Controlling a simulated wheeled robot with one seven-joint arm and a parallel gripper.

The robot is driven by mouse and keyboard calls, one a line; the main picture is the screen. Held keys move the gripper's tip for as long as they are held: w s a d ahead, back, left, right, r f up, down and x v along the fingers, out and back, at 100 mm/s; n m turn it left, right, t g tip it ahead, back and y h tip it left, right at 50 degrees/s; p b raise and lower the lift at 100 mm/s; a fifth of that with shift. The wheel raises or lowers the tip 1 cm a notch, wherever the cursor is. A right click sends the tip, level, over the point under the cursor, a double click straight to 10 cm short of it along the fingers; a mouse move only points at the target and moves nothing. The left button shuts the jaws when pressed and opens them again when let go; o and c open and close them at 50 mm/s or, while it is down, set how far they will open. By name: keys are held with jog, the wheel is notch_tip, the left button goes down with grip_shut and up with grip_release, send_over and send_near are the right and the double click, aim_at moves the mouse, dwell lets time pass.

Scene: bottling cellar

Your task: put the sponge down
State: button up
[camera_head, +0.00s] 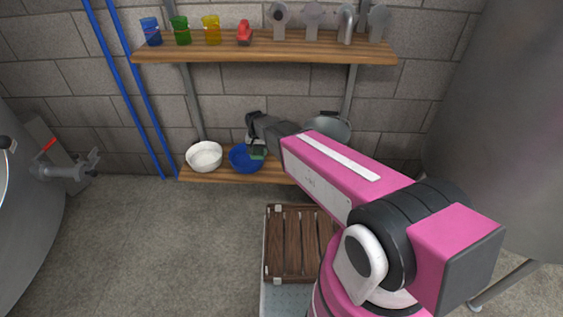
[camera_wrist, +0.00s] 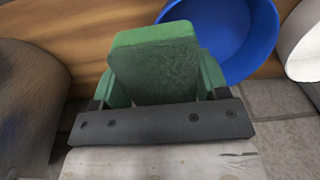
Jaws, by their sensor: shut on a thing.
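The green sponge (camera_wrist: 155,68) is between the fingers of my gripper (camera_wrist: 160,85) in the wrist view, and my gripper is shut on it. In the head view my gripper (camera_head: 257,146) is over the lower wooden shelf (camera_head: 222,176), beside and partly in front of the blue bowl (camera_head: 240,160). A small green patch of the sponge (camera_head: 258,153) shows there. The blue bowl is also close to the sponge in the wrist view (camera_wrist: 235,40). I cannot tell whether the sponge touches the shelf or the bowl.
A white bowl (camera_head: 204,156) stands left of the blue bowl. A grey metal vessel (camera_head: 330,128) is at the shelf's right, partly behind my arm. The upper shelf (camera_head: 265,46) holds glasses and metal fittings. A slatted wooden crate (camera_head: 290,244) is below. Large tanks flank both sides.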

send_over(281, 167)
notch_tip(281, 167, down, 7)
jog(key=shift+w+d+r, duration=0.1)
jog(key=shift+f, duration=2)
jog(key=shift+f, duration=0.15)
jog(key=o, duration=1)
jog(key=shift+c, duration=0.2)
notch_tip(281, 167, up, 12)
jog(key=shift+r, duration=0.2)
